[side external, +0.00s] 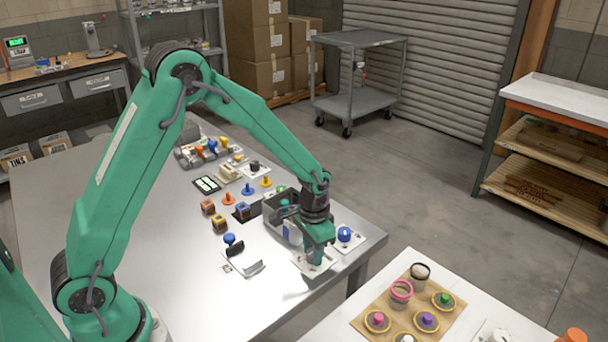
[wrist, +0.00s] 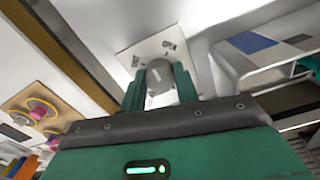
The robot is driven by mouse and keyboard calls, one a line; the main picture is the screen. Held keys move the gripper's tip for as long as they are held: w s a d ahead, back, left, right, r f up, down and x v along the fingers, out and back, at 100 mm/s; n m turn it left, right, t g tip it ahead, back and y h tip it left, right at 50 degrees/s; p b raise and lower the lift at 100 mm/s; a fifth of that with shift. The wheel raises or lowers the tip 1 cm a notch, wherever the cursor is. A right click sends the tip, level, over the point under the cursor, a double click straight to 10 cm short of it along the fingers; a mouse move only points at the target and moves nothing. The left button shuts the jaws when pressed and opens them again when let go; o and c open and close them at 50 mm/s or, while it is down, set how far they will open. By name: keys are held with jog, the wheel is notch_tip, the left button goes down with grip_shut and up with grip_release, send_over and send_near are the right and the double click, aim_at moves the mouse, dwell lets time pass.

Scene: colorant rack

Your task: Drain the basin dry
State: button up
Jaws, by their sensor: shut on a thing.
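A grey basin (side external: 276,224) with a blue patch on its side stands near the table's far right corner. Its inside is mostly hidden in the side view, so I cannot tell what is in it. Part of what looks like the basin (wrist: 232,68) shows at the upper right of the wrist view. My gripper (side external: 318,258) points down just in front of the basin, over a white plate (side external: 303,263). In the wrist view my gripper (wrist: 159,76) is shut on a rounded grey knob (wrist: 160,88) at the white plate (wrist: 133,52), which has dark marks.
A blue ball-topped piece (side external: 344,234) sits on a white plate right of my gripper. Orange (side external: 228,199) and blue (side external: 248,189) pegs and small blocks (side external: 219,222) stand to the left. The table edge is close. A white side table (side external: 440,280) holds rings and knobs.

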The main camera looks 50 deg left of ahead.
jog(key=m, duration=0.4)
jog(key=shift+m, duration=2.1)
jog(key=o, duration=1)
jog(key=shift+c, duration=0.2)
jog(key=shift+r, duration=0.1)
notch_tip(320, 180, up, 7)
jog(key=shift+r, duration=0.35)
